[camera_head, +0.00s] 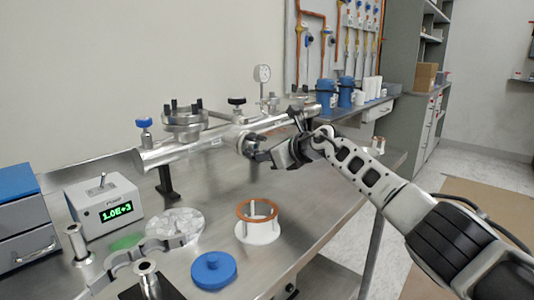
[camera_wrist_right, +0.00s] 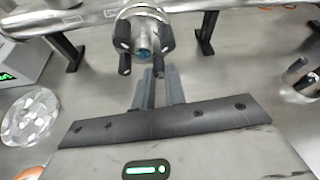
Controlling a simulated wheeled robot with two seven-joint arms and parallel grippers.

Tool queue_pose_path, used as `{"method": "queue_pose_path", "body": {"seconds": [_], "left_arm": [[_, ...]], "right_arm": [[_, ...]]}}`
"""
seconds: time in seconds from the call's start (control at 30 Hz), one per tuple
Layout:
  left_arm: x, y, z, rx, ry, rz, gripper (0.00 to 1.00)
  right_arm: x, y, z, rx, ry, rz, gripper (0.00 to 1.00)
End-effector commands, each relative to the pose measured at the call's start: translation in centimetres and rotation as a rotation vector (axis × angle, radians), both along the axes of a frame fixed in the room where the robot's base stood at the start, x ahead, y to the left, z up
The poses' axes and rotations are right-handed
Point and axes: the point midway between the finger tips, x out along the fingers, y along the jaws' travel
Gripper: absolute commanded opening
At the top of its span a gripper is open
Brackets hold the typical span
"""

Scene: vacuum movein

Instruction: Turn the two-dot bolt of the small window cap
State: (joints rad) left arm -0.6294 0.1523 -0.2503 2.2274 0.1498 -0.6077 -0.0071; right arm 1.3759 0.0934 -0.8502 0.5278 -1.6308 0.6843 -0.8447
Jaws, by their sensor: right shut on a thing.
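The small window cap (camera_head: 248,145) is a round metal flange on the near side of the silver tube (camera_head: 190,150). In the right wrist view the cap (camera_wrist_right: 142,35) has a bluish window in its middle and several dark bolts around its rim. My right gripper (camera_head: 263,153) reaches the cap from the right. In the wrist view its two grey fingers (camera_wrist_right: 158,78) are shut on a dark bolt (camera_wrist_right: 158,63) at the cap's lower right. The dots on the bolts are too small to read. My left gripper is not in view.
A pump box (camera_head: 104,208) with a green display stands on the steel table at left. A copper ring on a white stand (camera_head: 258,233), a blue disc (camera_head: 214,270) and a dish of clear pieces (camera_head: 176,226) lie in front of the tube. Bare table lies right of the stand.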

Motion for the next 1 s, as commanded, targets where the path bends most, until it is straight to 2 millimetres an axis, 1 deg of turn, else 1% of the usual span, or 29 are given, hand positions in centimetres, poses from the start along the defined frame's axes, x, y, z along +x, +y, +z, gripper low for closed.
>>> {"method": "queue_pose_path", "body": {"seconds": [0.2,0.6,0.63,0.7,1.0], "left_arm": [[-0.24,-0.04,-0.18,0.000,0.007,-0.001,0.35],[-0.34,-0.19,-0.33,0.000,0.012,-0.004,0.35],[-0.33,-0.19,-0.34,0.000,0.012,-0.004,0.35],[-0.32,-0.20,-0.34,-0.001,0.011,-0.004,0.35],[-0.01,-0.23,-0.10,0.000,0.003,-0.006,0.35]], "right_arm": [[0.02,-0.08,-0.08,0.030,0.034,-0.001,0.00],[0.03,-0.10,-0.14,0.034,0.038,0.000,0.00],[0.03,-0.10,-0.14,0.034,0.038,0.000,0.18],[0.03,-0.11,-0.14,0.034,0.038,-0.001,0.35],[0.02,-0.12,-0.01,0.035,0.036,0.000,0.35]]}}
